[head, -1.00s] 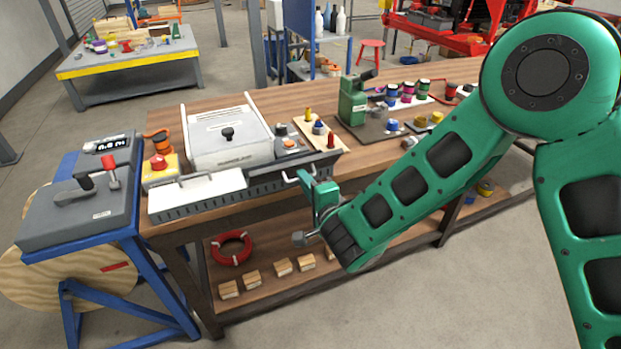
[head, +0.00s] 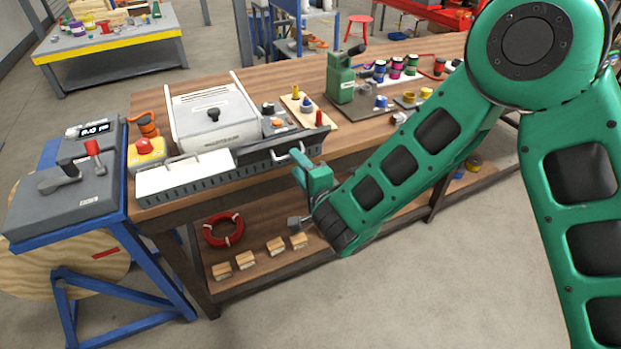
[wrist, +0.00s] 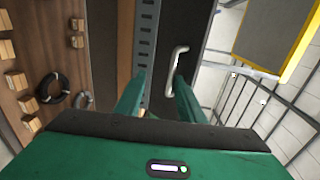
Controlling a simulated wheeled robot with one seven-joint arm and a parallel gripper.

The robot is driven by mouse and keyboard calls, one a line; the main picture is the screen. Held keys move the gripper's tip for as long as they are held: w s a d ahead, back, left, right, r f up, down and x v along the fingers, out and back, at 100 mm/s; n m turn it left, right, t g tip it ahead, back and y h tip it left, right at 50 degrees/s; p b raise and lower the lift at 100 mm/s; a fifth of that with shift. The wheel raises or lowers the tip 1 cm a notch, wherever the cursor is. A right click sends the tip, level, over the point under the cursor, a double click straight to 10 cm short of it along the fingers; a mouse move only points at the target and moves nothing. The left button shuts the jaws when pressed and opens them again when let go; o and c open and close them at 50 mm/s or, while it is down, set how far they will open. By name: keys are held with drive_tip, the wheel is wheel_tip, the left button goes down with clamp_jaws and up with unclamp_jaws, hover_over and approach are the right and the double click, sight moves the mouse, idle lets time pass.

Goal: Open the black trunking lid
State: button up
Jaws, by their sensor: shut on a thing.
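The black trunking lid (head: 262,156) lies along the right part of the grey slotted trunking (head: 190,194) at the bench's front edge. It is a long dark strip with a pale C-shaped handle (head: 289,155). In the wrist view the lid (wrist: 197,30) runs beside the slotted wall, and the handle (wrist: 172,62) is at the right fingertip. My gripper (head: 300,164) reaches the handle from the front. In the wrist view my gripper (wrist: 160,76) appears shut on the handle, with its bar between the fingers. I cannot tell how far the lid is tilted.
A white lid (head: 185,175) covers the trunking's left part. Behind stand a white-lidded box (head: 213,118), a grey button box (head: 276,124) and a peg board (head: 308,112). A red ring (head: 223,230) and wooden blocks (head: 247,257) lie on the lower shelf. The floor in front is clear.

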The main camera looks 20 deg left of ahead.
drive_tip(key=v, duration=0.9)
idle(0.8)
drive_tip(key=shift+s+d+r, duration=0.1)
drive_tip(key=shift+r, duration=0.05)
idle(0.4)
